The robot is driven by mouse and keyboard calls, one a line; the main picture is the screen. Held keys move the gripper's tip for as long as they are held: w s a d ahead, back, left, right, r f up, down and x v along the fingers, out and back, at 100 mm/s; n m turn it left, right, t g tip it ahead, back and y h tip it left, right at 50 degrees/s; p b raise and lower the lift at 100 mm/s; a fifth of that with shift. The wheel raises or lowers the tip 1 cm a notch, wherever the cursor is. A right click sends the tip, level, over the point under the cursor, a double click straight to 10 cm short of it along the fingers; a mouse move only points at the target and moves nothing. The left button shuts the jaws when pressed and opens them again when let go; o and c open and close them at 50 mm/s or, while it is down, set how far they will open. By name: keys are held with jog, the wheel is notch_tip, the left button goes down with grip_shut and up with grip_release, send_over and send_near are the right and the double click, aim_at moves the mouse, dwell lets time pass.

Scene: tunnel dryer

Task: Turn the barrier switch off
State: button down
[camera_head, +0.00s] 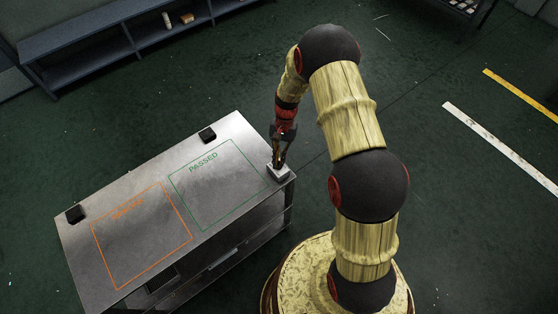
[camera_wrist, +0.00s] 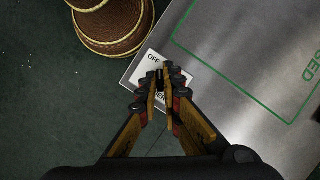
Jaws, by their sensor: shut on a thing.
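The barrier switch (camera_head: 279,172) is a small pale plate at the right corner of the metal table. In the wrist view its plate (camera_wrist: 151,60) shows the label "OFF" at its upper end, with a second label partly hidden lower down. My gripper (camera_head: 279,163) points down onto the switch. In the wrist view my gripper (camera_wrist: 162,76) has its fingertips close together over the middle of the plate, shut on the switch's small dark lever. The fingers hide most of the lever, so its position cannot be told.
The metal table (camera_head: 140,180) has a green outlined area marked "PASSED" and an orange outlined area. Two small black blocks (camera_head: 207,134) and (camera_head: 74,213) sit along its far edge. A low shelf (camera_head: 110,50) stands at the back left. The floor around is clear.

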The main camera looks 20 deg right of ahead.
dwell(0.3)
jog(key=c, duration=2)
grip_release()
jog(key=v, duration=1.2)
